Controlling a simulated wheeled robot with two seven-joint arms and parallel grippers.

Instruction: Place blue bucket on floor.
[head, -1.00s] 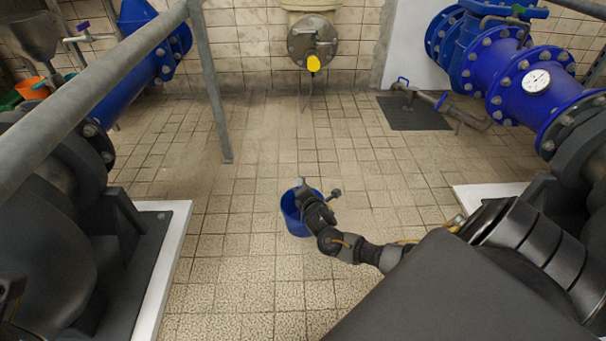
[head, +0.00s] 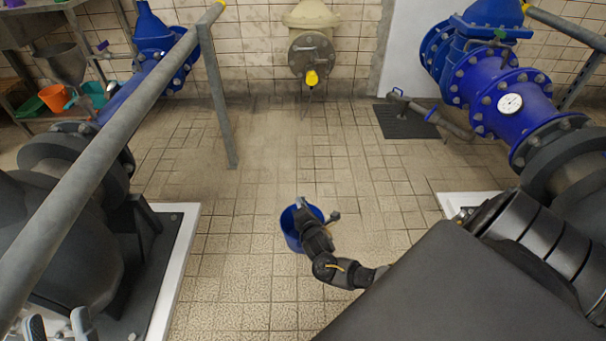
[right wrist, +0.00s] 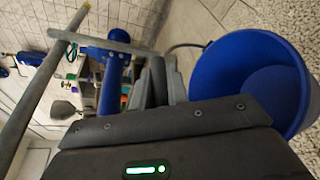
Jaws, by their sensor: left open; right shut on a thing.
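The blue bucket (head: 291,228) is in the middle of the head view over the tiled floor (head: 240,270). I cannot tell whether its base touches the floor. My right gripper (head: 306,209) is at the bucket's top right side, shut on it, and the forearm covers part of the bucket. In the right wrist view the bucket (right wrist: 232,75) is open-topped and looks empty, with a dark curved handle running toward the fingers (right wrist: 160,80). The exact grip point is unclear. My left gripper (head: 58,326) is open at the bottom left corner, away from the bucket.
A grey railing (head: 100,135) and a dark pump on a white-edged plinth (head: 175,265) stand at left. Blue pipework (head: 500,95) stands at right, near a dark floor grate (head: 405,120). Small coloured containers (head: 54,97) sit far left. The tiles around the bucket are clear.

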